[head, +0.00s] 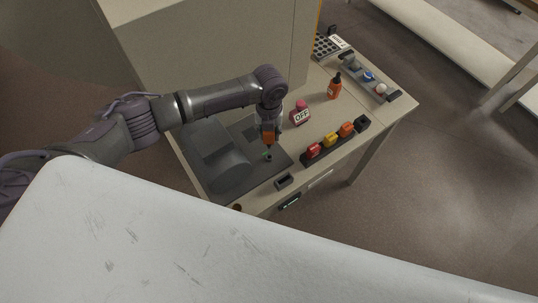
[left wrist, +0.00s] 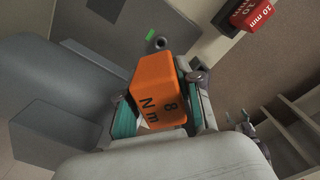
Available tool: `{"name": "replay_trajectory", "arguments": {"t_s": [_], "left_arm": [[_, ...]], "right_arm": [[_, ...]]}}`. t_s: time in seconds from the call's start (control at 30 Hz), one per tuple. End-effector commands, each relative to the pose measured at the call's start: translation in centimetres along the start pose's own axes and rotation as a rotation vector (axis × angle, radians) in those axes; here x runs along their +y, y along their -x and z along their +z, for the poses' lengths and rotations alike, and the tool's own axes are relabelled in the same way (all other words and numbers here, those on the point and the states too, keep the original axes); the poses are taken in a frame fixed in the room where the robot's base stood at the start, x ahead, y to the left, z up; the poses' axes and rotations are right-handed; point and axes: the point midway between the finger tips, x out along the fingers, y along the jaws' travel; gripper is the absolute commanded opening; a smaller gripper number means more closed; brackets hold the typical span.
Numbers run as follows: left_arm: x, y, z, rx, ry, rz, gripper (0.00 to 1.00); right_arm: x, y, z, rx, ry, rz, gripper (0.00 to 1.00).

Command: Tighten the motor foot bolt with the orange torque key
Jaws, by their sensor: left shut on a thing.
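The orange torque key (head: 268,139), marked "8 Nm" in the left wrist view (left wrist: 160,88), is held upright in my left gripper (head: 268,125). The gripper's teal finger pads close on both sides of its block (left wrist: 160,118). Its shank points down at the motor foot bolt (head: 268,157), a small dark round head on the grey base plate beside the dark motor (head: 222,172). In the left wrist view the bolt (left wrist: 158,43) shows beyond the block near a green mark. The key's tip is hidden there; I cannot tell whether it touches the bolt. My right gripper is out of view.
A rack (head: 335,148) with red, yellow and orange handles stands right of the plate. Behind it are a red "OFF" tag (head: 301,116), an orange bottle (head: 334,87) and a tray of knobs (head: 368,77). A small dark open box (head: 284,181) sits at the front edge.

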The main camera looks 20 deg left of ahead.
Motion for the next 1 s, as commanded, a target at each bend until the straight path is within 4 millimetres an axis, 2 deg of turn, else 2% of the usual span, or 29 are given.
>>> {"name": "replay_trajectory", "arguments": {"t_s": [0.1, 0.37, 0.6, 1.0], "left_arm": [[0.0, -0.15, -0.02, 0.0, 0.073, 0.0, 0.0], [0.01, -0.13, -0.01, 0.0, 0.083, 0.0, 0.0], [0.08, -0.15, -0.04, 0.001, 0.28, 0.001, 0.0], [0.07, -0.12, -0.01, 0.0, 0.283, 0.0, 0.0]], "right_arm": [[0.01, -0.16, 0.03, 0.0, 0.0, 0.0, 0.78], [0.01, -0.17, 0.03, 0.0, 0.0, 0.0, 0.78], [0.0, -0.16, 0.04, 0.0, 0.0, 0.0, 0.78], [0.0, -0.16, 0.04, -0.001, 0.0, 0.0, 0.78]]}}
